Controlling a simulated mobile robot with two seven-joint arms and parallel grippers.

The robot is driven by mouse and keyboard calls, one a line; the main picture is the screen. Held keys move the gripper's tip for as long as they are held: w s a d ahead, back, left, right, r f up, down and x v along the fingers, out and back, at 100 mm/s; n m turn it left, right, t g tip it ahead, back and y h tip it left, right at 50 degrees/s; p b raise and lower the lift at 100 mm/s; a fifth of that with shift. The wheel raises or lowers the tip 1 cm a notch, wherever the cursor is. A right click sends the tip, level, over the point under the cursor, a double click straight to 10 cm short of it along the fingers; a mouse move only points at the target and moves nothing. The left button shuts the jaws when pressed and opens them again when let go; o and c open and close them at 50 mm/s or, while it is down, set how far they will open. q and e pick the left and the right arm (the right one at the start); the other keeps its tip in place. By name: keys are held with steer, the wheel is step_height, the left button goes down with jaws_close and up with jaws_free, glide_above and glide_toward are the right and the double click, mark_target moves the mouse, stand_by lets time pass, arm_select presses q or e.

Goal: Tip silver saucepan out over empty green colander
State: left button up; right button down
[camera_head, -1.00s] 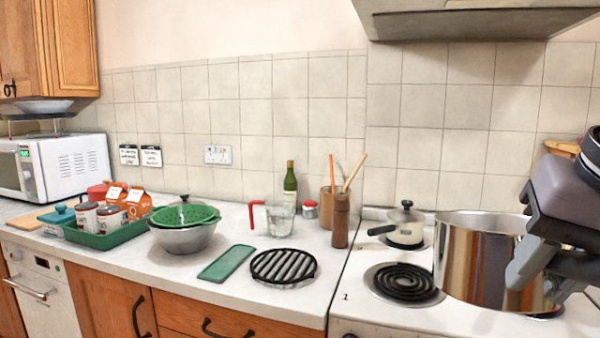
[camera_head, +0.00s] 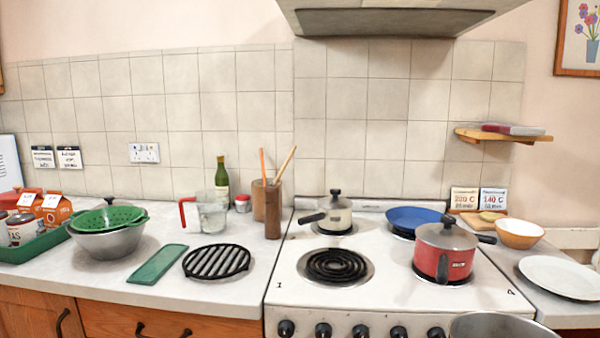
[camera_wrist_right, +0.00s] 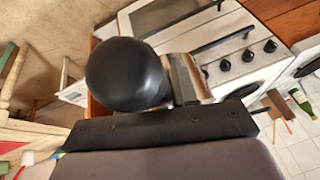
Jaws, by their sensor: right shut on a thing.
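The green colander (camera_head: 105,217) sits in a grey metal bowl (camera_head: 108,245) on the left part of the counter. Its visible inside looks empty. The silver saucepan (camera_head: 505,326) shows only as a rim at the bottom right of the head view, in front of the stove; its contents are hidden. In the right wrist view, my right gripper (camera_wrist_right: 160,128) is shut on the saucepan's handle, with a round black end (camera_wrist_right: 127,78) close to the camera. The fingertips are mostly hidden there. My left gripper is in neither view.
Between colander and stove lie a green tray (camera_head: 158,264), a black trivet (camera_head: 217,261) and a glass jug (camera_head: 211,213). A green crate (camera_head: 35,246) stands left of the colander.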

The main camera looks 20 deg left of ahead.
steer(key=d+f, duration=0.7)
steer(key=f, duration=0.2)
steer(key=shift+s+f+m, duration=0.15)
steer(key=shift+s+m, duration=0.15)
steer(key=shift+a, duration=0.1)
